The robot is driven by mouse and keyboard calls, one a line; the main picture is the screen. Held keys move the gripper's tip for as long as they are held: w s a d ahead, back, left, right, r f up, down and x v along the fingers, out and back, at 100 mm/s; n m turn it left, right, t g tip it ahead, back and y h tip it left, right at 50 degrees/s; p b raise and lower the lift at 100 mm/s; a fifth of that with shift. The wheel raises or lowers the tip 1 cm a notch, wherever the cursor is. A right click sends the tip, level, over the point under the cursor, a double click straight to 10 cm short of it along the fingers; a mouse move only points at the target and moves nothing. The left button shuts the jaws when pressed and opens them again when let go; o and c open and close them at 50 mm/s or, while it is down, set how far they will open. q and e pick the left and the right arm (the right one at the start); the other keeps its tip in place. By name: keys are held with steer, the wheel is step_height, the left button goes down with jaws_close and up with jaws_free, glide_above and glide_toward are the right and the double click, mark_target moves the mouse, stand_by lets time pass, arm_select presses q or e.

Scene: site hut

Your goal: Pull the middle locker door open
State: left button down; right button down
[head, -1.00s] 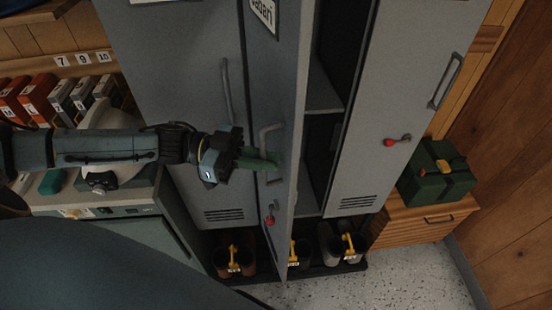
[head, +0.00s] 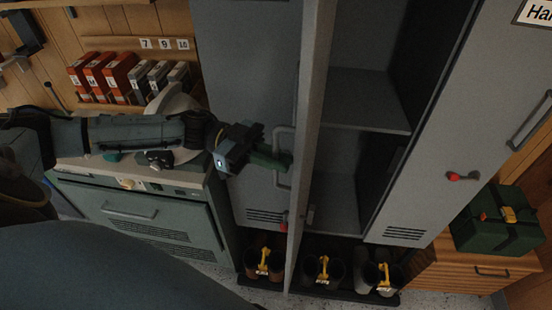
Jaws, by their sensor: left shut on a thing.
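The middle locker door (head: 312,130) stands swung open toward me, seen nearly edge-on. Behind it the middle locker's inside shows grey shelves (head: 366,98). My left gripper (head: 272,158) is shut on the middle door's handle (head: 284,172), a grey upright bar on the door's left-hand face. The fingers partly hide the bar. A red-knobbed latch (head: 284,222) shows low on the same door. My right gripper is not in view.
The right locker door (head: 462,130) and left locker door (head: 238,90) are shut. Boots (head: 322,272) stand on a tray below. A grey cabinet (head: 140,225) stands left; a green box (head: 496,222) sits on a wooden chest (head: 470,268) at right.

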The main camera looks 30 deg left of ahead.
arm_select(q)
steer(key=c, duration=1.8)
jaws_free()
steer(key=shift+c, duration=0.2)
steer(key=shift+a, duration=0.15)
steer(key=s+a+b, duration=0.1)
steer(key=a+b, duration=0.2)
steer(key=a, duration=1)
steer(key=shift+s, duration=0.25)
